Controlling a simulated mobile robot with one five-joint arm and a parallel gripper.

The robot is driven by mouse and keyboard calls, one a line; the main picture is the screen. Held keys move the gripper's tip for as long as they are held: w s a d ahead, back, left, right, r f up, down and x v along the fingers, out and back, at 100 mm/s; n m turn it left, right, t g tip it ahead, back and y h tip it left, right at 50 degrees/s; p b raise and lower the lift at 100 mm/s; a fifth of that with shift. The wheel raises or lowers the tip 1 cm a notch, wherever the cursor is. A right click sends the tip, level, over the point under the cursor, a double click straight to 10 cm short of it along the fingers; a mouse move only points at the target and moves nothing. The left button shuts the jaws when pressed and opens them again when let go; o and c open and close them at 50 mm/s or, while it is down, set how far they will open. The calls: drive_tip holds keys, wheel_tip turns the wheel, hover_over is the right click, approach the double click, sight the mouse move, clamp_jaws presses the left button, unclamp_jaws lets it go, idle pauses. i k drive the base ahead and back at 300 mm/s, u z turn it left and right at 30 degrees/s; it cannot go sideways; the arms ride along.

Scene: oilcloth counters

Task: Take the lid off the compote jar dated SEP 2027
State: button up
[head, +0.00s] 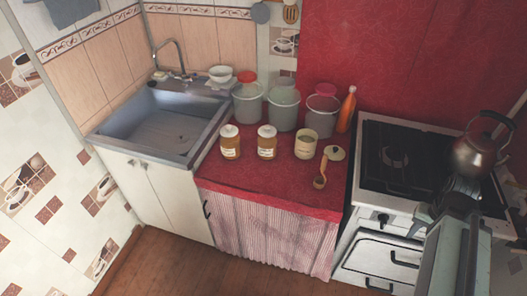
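Two small amber jars with pale lids stand upright on the red oilcloth counter (240,182): a left jar (230,149) and a middle jar (267,149). A third jar (306,146) to their right is pale and stands open. A cream lid with a dark knob (336,153) lies beside it. The jars have light labels, but the dates are too small to read, so I cannot tell which is SEP 2027. My gripper (461,190) is at the right, in front of the stove, well away from the jars. Its fingers are not clear.
Several large lidded containers (284,108) and an orange bottle (346,110) stand behind the jars. A wooden spoon (321,179) lies at the front right. A sink (160,125) with a white bowl (220,74) is left. A kettle (474,155) stands on the stove (385,185). The counter's front left is clear.

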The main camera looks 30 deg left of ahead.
sight(267, 131)
drive_tip(key=z, duration=0.05)
drive_tip(key=k, duration=1.65)
drive_tip(key=u, duration=1.15)
drive_tip(key=i, duration=1.7)
drive_tip(key=z, duration=0.1)
